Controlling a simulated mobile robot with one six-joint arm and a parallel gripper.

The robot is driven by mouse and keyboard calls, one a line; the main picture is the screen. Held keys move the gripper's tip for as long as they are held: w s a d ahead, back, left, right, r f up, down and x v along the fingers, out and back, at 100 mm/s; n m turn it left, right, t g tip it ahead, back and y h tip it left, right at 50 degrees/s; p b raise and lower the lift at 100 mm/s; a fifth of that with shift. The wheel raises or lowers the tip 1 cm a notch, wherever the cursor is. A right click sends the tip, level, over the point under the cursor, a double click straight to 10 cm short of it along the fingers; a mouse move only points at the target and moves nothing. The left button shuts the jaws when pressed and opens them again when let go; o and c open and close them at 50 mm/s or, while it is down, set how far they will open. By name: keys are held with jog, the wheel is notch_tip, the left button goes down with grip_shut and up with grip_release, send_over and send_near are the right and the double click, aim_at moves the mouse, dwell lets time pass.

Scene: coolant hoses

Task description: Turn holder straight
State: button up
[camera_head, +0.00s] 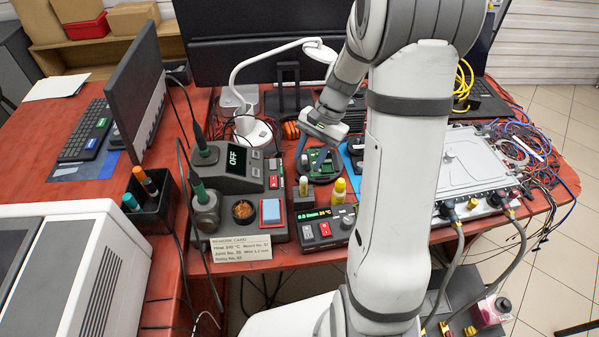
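A dark, round-edged holder with a green circuit board (321,163) stands on the red bench, right of the soldering station. It looks slightly turned to the bench edge, but its exact angle is hard to judge. My gripper (313,154) points down over it from behind, with dark fingers on the near side of its light grey body. The fingers look spread and overlap the holder in the picture. I cannot tell whether they touch it.
The soldering station (230,170) stands to the left, with a rework card (234,249) in front. Yellow-capped bottles (339,190) and a small control box (325,227) stand close before the holder. A white lamp (252,132) stands behind left. A silver unit (470,165) with hoses is at right.

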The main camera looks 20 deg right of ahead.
aim_at(302, 173)
jog(key=x, duration=0.6)
jog(key=shift+r, duration=0.1)
jog(key=shift+c, duration=0.4)
grip_shut()
